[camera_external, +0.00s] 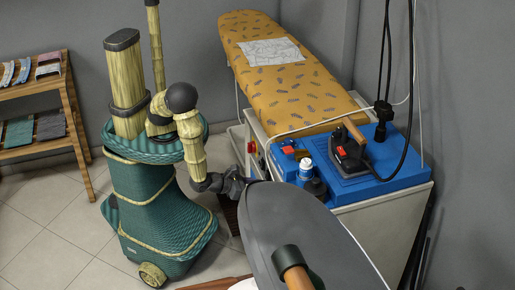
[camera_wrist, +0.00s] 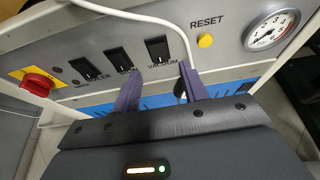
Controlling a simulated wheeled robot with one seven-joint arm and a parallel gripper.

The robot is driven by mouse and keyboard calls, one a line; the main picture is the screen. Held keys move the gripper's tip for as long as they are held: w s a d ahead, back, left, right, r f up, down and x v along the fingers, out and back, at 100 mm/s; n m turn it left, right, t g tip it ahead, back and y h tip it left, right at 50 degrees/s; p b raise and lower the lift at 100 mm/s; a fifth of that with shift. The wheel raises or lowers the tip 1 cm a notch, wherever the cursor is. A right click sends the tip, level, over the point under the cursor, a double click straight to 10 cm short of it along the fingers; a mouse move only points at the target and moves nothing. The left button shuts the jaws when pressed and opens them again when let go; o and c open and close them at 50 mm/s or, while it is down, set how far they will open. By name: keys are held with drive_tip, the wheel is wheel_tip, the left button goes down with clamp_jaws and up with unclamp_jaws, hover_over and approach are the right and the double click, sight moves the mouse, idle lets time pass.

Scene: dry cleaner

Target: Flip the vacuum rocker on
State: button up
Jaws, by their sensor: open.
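The vacuum rocker (camera_wrist: 157,46) is a black switch on the grey control panel, with the VACUUM label just below it in the wrist view. I cannot tell its on or off position. My gripper (camera_wrist: 160,70) is open and empty, its two purple-grey fingers pointing toward the panel. The left fingertip is near the middle rocker's label and the right one is to the right of the vacuum rocker. I cannot tell whether a finger touches the panel. In the external view my gripper (camera_external: 236,187) is low beside the cabinet, partly hidden by the dark board in front.
Two more black rockers (camera_wrist: 121,61) (camera_wrist: 87,68) sit left of the vacuum rocker. A red knob (camera_wrist: 40,83), yellow reset button (camera_wrist: 205,41) and gauge (camera_wrist: 270,31) share the panel. A white cable (camera_wrist: 150,17) crosses above. An iron (camera_external: 349,153) stands on the blue top (camera_external: 398,178).

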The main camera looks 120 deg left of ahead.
drive_tip(key=x, duration=0.4)
drive_tip(key=shift+w+a+f, duration=0.1)
clamp_jaws()
drive_tip(key=t+y+b, duration=0.1)
drive_tip(key=b, duration=0.1)
drive_tip(key=t+y+b, duration=0.1)
drive_tip(key=b, duration=0.1)
drive_tip(key=shift+f, duration=0.4)
unclamp_jaws()
